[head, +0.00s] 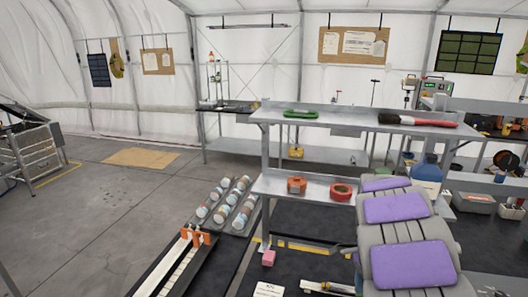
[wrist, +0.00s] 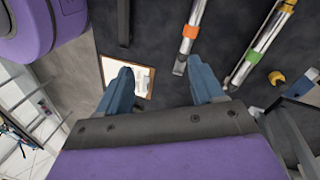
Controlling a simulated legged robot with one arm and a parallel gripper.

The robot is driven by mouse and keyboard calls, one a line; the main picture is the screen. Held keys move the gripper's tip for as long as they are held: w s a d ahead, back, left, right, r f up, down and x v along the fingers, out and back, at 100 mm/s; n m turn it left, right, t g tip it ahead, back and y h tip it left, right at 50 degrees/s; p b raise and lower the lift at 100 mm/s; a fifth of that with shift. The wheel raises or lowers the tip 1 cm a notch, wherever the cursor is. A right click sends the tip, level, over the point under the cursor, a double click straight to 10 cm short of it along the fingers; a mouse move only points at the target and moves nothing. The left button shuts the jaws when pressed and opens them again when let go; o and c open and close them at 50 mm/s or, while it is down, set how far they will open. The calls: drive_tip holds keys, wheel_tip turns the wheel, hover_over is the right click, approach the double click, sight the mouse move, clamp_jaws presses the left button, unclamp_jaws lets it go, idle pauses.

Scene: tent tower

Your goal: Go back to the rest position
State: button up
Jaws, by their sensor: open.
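My gripper (wrist: 163,82) is open in the wrist view, with its two blue fingers apart and nothing between them. It faces a dark surface with a paper-covered clipboard (wrist: 141,77) beyond the left finger. A metal tool with an orange band (wrist: 190,31) lies beyond the right finger. A tool with a green band (wrist: 252,55) lies farther right. The gap between fingers and surface is hard to judge. In the head view my purple and grey arm fills the lower right, and the gripper itself is not visible.
A metal shelf (head: 345,120) stands close ahead, bearing a green tool (head: 300,114) and a red-handled brush (head: 415,120). Orange rolls (head: 297,185) sit on its lower level. A tray of cans (head: 250,214) is left of it. Open floor (head: 90,215) lies at the left.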

drive_tip(key=s+a+n, duration=0.4)
drive_tip(key=s+n, duration=0.1)
drive_tip(key=s, duration=0.5)
drive_tip(key=s+a+r+n+b, duration=0.1)
drive_tip(key=s+a+n, duration=0.3)
drive_tip(key=s, duration=0.6)
drive_tip(key=s+a+n+b, duration=0.1)
drive_tip(key=s+a+n, duration=0.3)
drive_tip(key=s+n, duration=0.4)
drive_tip(key=shift+s+a+r+t, duration=0.15)
drive_tip(key=shift+s+a+t, duration=0.2)
drive_tip(key=shift+s, duration=0.55)
drive_tip(key=shift+d, duration=0.1)
